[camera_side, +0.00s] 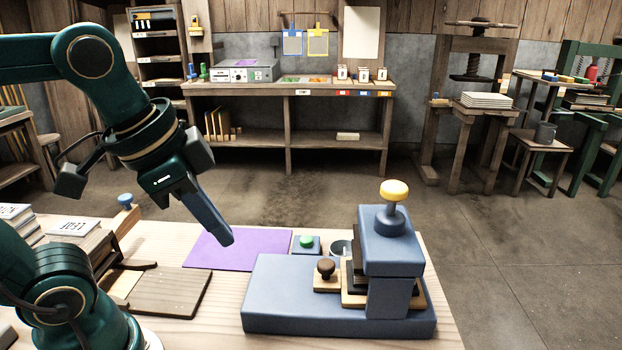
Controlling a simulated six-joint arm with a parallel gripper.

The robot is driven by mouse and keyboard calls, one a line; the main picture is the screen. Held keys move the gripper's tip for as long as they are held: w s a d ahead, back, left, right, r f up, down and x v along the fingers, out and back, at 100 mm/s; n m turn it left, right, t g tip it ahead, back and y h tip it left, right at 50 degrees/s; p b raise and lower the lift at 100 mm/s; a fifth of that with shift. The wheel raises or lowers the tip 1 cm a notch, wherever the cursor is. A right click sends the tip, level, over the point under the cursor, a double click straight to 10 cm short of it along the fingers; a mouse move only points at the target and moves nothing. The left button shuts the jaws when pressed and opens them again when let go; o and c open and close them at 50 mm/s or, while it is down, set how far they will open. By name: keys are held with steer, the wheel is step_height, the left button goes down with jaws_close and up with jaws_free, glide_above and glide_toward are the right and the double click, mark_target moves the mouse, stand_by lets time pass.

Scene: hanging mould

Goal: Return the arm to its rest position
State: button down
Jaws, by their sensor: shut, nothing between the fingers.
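My gripper (226,236) is at the end of my dark green arm, pointing down and to the right. Its fingers are together and hold nothing. It is in the air over the table, in front of the purple sheet (240,250) in the picture, and looks apart from everything. To its right stands a blue-grey press (392,245) with a yellow knob (394,190) on top and a long flat base (290,305).

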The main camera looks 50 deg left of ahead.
steer(key=f+n, duration=0.2)
steer(key=s+f+n+t, duration=0.1)
steer(key=n, duration=0.1)
steer(key=shift+s+f, duration=0.2)
steer(key=shift+f, duration=0.15)
stand_by(0.7)
